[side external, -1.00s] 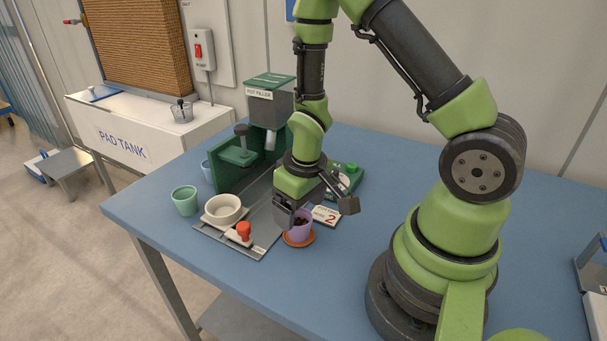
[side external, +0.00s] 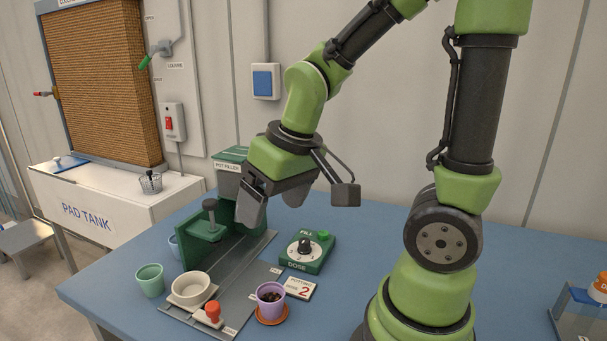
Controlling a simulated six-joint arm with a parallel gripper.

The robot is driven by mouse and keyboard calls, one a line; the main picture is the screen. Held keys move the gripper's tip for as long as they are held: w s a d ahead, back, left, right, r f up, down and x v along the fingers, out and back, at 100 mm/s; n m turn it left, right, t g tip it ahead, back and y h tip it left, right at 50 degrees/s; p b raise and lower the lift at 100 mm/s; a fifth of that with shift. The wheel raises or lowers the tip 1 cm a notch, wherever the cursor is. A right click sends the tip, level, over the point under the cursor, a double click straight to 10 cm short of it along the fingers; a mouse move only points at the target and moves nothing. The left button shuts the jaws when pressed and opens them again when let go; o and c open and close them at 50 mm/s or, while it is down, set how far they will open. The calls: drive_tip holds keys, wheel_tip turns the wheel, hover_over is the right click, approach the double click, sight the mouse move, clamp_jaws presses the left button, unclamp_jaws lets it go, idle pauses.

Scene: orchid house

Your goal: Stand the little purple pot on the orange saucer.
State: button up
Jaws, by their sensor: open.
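The little purple pot (side external: 270,298) stands upright on the orange saucer (side external: 272,317), with dark filling showing inside its rim. Only the front and side edge of the saucer shows beneath it. My gripper (side external: 250,215) is open and empty, up above the bench beside the pot filler, clear of the pot. Its far finger is partly hidden.
The green pot filler (side external: 188,240) stands behind a white bowl (side external: 191,287) and a red-knobbed piece (side external: 210,314). A mint pot (side external: 150,280) is at the left. The dose box (side external: 306,252) and a "2" card (side external: 300,288) lie behind the purple pot.

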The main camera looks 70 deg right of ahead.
drive_tip(key=s+a+r+m+t+y, duration=0.1)
drive_tip(key=s+a+r+t, duration=0.2)
drive_tip(key=s+r, duration=0.4)
drive_tip(key=shift+a+r+y, duration=0.4)
drive_tip(key=shift+a+r, duration=0.05)
drive_tip(key=shift+r, duration=0.05)
idle(0.6)
